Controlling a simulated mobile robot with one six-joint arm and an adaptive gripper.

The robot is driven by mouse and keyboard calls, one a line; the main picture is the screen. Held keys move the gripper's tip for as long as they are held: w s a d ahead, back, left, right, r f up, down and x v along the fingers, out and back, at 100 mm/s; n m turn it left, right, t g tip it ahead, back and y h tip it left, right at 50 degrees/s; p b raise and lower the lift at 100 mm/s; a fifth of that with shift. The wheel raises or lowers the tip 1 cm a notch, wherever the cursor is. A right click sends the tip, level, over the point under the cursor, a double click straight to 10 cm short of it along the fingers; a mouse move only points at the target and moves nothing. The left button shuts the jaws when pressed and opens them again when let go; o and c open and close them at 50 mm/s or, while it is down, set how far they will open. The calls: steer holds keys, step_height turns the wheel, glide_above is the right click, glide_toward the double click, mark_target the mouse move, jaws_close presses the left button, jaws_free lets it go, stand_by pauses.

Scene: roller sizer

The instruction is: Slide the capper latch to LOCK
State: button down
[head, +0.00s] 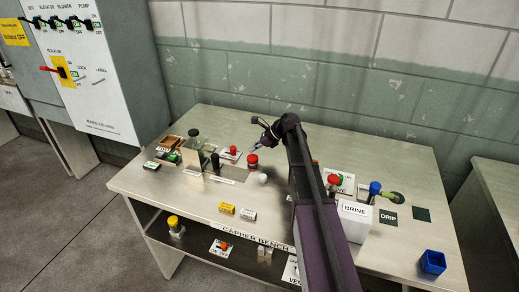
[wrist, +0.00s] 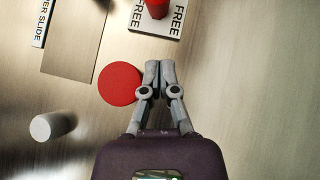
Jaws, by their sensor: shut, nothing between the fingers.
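The capper latch is likely the white plate (wrist: 168,30) with a red knob (wrist: 157,8), at the top of the wrist view and partly cut off. FREE is printed on both visible sides of the knob; no LOCK mark is in view. In the head view a small plate with a red knob (head: 233,150) stands at the back of the capper bench (head: 150,185). My gripper (wrist: 160,68) is shut and empty, its fingertips short of the plate and apart from the knob. It also shows in the head view (head: 254,149).
A round red top (wrist: 118,84) lies just left of my fingers, also seen in the head view (head: 252,160). A white cylinder (wrist: 53,125) stands nearby.

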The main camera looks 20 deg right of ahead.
mark_target(236, 152)
steer(key=shift+w+a+f, duration=0.1)
steer(key=shift+w+a, duration=0.2)
steer(key=shift+a, duration=0.4)
steer(key=shift+w+a+r, duration=0.1)
steer(key=shift+w+a, duration=0.15)
steer(key=shift+a, duration=0.5)
steer(key=shift+w+a+f, duration=0.1)
steer(key=shift+w+a, duration=0.2)
steer(key=shift+a, duration=0.4)
